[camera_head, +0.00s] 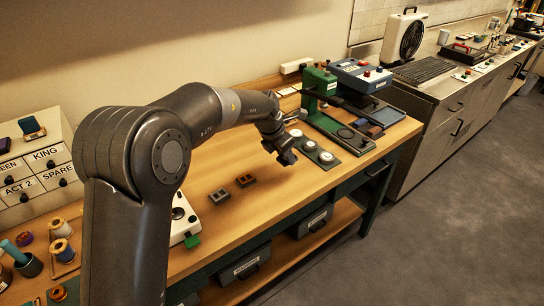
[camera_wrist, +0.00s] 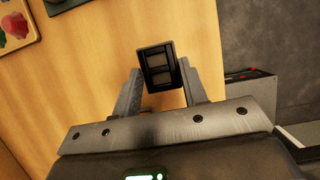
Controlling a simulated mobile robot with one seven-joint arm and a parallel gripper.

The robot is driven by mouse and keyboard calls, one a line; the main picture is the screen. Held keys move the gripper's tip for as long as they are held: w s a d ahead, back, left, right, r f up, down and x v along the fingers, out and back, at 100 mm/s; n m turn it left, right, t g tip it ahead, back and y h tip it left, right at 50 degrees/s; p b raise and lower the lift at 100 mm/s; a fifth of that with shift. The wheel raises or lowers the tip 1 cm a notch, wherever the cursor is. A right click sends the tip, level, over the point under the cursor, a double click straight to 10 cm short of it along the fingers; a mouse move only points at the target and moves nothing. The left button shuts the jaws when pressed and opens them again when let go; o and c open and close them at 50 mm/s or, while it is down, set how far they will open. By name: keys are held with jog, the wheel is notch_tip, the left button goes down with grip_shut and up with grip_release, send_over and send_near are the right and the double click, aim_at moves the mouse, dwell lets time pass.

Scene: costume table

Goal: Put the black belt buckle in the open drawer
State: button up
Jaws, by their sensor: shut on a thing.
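My gripper (camera_wrist: 160,78) is shut on the black belt buckle (camera_wrist: 157,54), a dark rectangular frame with two openings, held between the fingertips in the wrist view. In the head view my gripper (camera_head: 287,158) is above the wooden table, toward its front edge; the buckle cannot be made out there. A small drawer cabinet (camera_head: 38,172) with labels such as KING, ACT 2 and SPARE stands at the far left, partly hidden by my arm. I cannot tell which drawer is open.
A grey buckle (camera_head: 219,196) and a brown one (camera_head: 245,180) lie on the table (camera_head: 222,228). A green press (camera_head: 318,84) and a plate with white discs (camera_head: 330,155) stand to the right. Spools (camera_head: 62,250) stand at the left. Bins (camera_head: 246,268) sit below.

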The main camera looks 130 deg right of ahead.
jog(key=a+r, duration=0.3)
jog(key=a, duration=0.2)
jog(key=w+d+r+m+t+y, duration=0.1)
jog(key=w+d+m, duration=0.3)
jog(key=w+d, duration=0.85)
jog(key=w+d+r+m+y, duration=0.15)
jog(key=w+d+m, duration=0.25)
jog(key=w+d, duration=0.85)
jog(key=w+r+m+y, duration=0.1)
jog(key=w+r, duration=0.2)
jog(key=w, duration=1.5)
jog(key=w+r+m, duration=0.1)
jog(key=w+r, duration=0.1)
jog(key=w, duration=1.6)
jog(key=w+d+r+n+t+h, duration=0.2)
jog(key=w+r+n+h, duration=0.2)
jog(key=n, duration=1)
jog(key=w+d+r+n+t+h, duration=0.2)
jog(key=w+r+n+h, duration=0.25)
jog(key=n, duration=0.95)
jog(key=w+f, duration=0.2)
jog(key=w, duration=0.2)
jog(key=w+d+f, duration=0.1)
jog(key=w+f, duration=0.2)
jog(key=w, duration=0.1)
jog(key=w+f, duration=0.2)
jog(key=w, duration=0.2)
jog(key=shift+d+f, duration=0.2)
jog(key=shift+f, duration=2)
